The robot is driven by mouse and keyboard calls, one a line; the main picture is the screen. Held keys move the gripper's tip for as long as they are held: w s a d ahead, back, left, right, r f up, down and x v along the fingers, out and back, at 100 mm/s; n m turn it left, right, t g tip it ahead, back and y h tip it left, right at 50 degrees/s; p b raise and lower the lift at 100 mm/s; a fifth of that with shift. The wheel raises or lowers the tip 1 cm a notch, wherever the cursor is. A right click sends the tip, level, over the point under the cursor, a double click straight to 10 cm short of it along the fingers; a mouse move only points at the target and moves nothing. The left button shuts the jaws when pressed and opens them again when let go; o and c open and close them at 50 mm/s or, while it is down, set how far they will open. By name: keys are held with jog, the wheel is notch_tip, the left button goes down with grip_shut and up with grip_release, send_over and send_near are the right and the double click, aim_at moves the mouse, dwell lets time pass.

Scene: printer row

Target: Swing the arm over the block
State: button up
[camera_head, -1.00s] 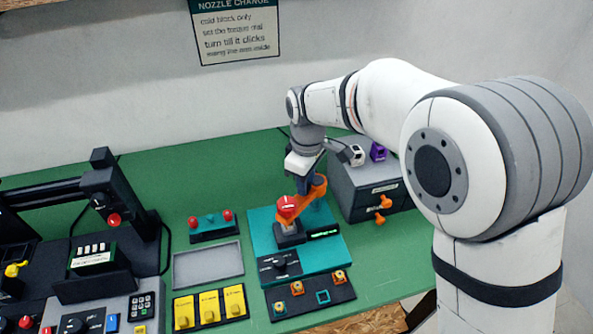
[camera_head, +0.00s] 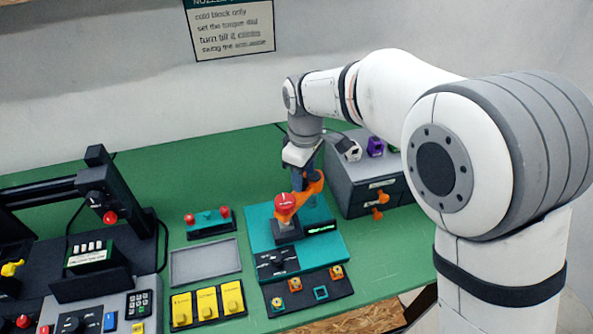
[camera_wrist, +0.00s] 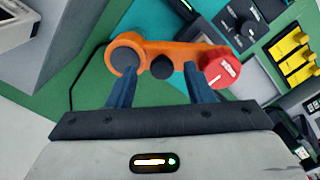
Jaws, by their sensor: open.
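The orange swing arm (camera_head: 311,190) sits on the teal unit (camera_head: 332,248), with a red cap (camera_head: 286,201) at its near end. This cap end is above a small dark block (camera_head: 288,231). My gripper (camera_head: 304,171) is at the arm's far end, pointing down. In the wrist view, my gripper (camera_wrist: 162,92) is open, its two blue fingers apart. The orange arm (camera_wrist: 182,49) crosses beyond the fingertips, with a black knob (camera_wrist: 162,67) between them and the red cap (camera_wrist: 222,72) to the right. I cannot tell whether the fingers touch anything.
A grey drawer cabinet (camera_head: 348,196) with small colored pieces on top stands close on the right. Yellow switches (camera_head: 207,303), an empty grey tray (camera_head: 205,262) and a red-knobbed teal fixture (camera_head: 208,222) are left. A dark printer (camera_head: 105,188) stands farther left.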

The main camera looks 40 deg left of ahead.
notch_tip(320, 180, up, 7)
jog(key=shift+f+b, duration=0.1)
jog(key=shift+b, duration=0.2)
dwell(0.4)
